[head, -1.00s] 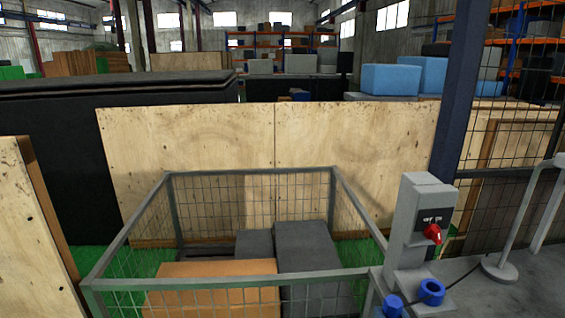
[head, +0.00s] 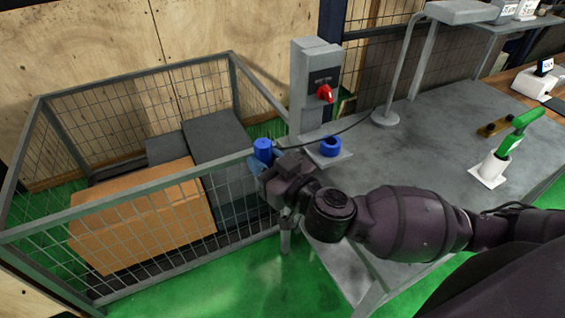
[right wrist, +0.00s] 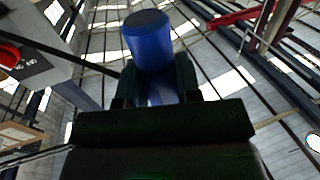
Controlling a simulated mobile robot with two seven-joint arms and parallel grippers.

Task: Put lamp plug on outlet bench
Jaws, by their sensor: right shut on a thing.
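The blue lamp plug (head: 263,150) stands upright in the jaws of my right gripper (head: 264,172), at the left end of the grey bench (head: 400,155), beside the mesh cage. The right wrist view shows the blue cylinder (right wrist: 148,38) between both fingers (right wrist: 155,88). A dark cable runs from near the plug to the lamp foot (head: 384,118). A blue ring-shaped socket (head: 331,146) sits to the right of the plug, apart from it, below the grey switch box (head: 310,80). My gripper hides the plug's lower part. My left gripper is not in view.
The mesh cage (head: 237,95) with an orange block (head: 145,215) stands at left. A red knob (head: 325,93) sticks out from the switch box. A green-handled tool (head: 517,130) stands in a white holder at right. The middle of the bench top is clear.

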